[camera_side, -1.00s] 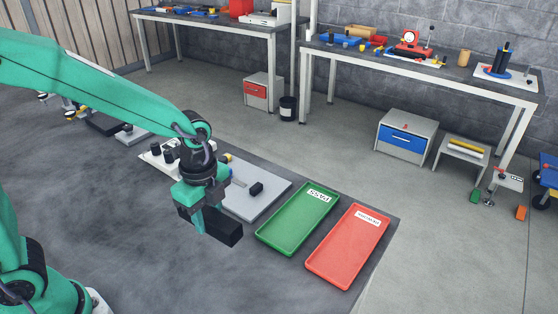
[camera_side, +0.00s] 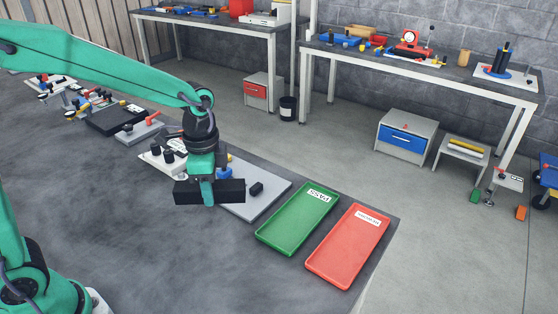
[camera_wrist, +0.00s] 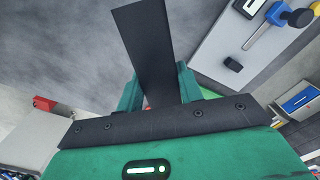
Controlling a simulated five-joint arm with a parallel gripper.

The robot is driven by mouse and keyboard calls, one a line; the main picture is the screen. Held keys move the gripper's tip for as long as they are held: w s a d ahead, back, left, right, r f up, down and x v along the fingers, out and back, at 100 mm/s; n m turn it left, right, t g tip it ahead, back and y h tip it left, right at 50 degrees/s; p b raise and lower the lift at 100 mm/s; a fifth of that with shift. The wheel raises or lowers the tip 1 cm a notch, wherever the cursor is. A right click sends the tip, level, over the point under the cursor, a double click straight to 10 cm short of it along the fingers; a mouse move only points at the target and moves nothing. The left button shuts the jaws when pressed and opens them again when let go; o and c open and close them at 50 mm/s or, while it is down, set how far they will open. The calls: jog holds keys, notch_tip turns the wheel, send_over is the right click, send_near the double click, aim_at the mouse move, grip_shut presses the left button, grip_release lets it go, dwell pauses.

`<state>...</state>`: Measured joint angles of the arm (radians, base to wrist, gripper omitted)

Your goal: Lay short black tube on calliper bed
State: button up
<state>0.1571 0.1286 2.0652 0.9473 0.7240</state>
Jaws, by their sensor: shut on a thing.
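My gripper (camera_side: 207,191) is shut on a black, square-sided tube (camera_side: 232,191). In the side view the tube lies level across the fingers, in front of the near left edge of the calliper bed (camera_side: 272,199), a flat light-grey plate. In the wrist view the tube (camera_wrist: 143,40) sticks out from between the green fingers (camera_wrist: 158,92). The bed (camera_wrist: 211,57) is at the upper right there, apart from the tube, with a blue-and-steel calliper (camera_wrist: 262,35) and a small black block (camera_wrist: 233,64) on it. The gripper hides part of the bed in the side view.
A green tray (camera_side: 264,239) labelled PASS and a red tray (camera_side: 316,267) stand right of the bed. A white base with black knobs (camera_side: 150,160) stands behind left of the gripper, with more fixtures further left. The dark table front is clear.

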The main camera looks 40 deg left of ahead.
jog(key=w+a+r+n, duration=0.4)
jog(key=a+n, duration=0.1)
jog(key=n, duration=0.5)
jog(key=shift+w+a+r, duration=0.15)
jog(key=shift+a+r, duration=0.2)
jog(key=shift+w, duration=0.1)
dwell(0.5)
send_near(244, 176)
jog(key=s+d, duration=0.3)
jog(key=shift+s+f, duration=0.1)
jog(key=shift+f, duration=0.1)
jog(key=shift+f, duration=0.25)
jog(key=shift+f, duration=2.15)
jog(key=shift+f, duration=0.65)
